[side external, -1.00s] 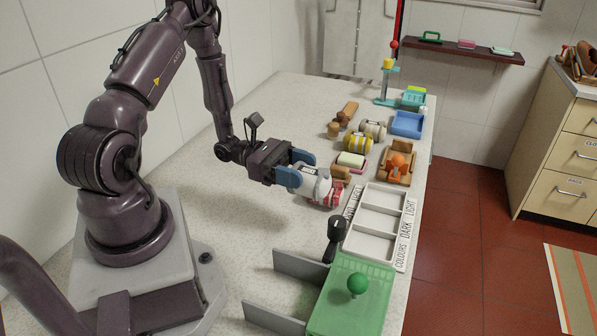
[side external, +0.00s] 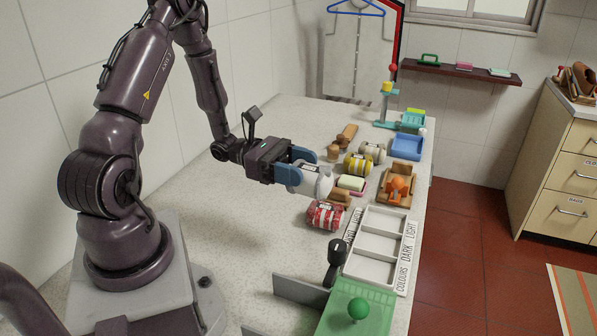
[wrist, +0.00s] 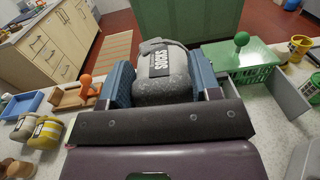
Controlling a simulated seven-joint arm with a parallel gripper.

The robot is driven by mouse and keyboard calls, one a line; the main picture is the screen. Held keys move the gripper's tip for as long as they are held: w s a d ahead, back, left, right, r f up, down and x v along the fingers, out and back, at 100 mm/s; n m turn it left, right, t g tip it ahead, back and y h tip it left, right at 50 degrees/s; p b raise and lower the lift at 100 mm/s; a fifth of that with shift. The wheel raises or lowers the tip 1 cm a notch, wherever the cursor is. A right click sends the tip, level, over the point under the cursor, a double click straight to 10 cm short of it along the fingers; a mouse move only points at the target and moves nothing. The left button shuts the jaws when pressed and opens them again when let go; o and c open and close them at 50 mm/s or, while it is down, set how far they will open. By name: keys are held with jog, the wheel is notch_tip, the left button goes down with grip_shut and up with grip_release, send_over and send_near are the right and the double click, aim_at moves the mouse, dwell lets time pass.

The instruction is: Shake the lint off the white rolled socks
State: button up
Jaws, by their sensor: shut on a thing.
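The white rolled socks (side external: 318,181) are held between the blue fingers of my gripper (side external: 303,175) in the side view, above the counter. In the wrist view the roll (wrist: 165,88) looks grey and speckled, with a dark label reading SOCKS and a loose flap at its far end. The blue fingers of my gripper (wrist: 163,80) press on it from both sides. The roll's underside is hidden in the wrist view.
A red-striped roll (side external: 325,215) lies just below the held socks. A three-part white tray (side external: 383,218) marked DARK and LIGHT, a green lidded basket (side external: 345,322), a yellow-striped roll (side external: 357,164) and a cream roll (side external: 373,152) stand around. The counter's left part is bare.

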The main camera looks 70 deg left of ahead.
notch_tip(320, 180, up, 11)
jog(key=shift+f, duration=5.55)
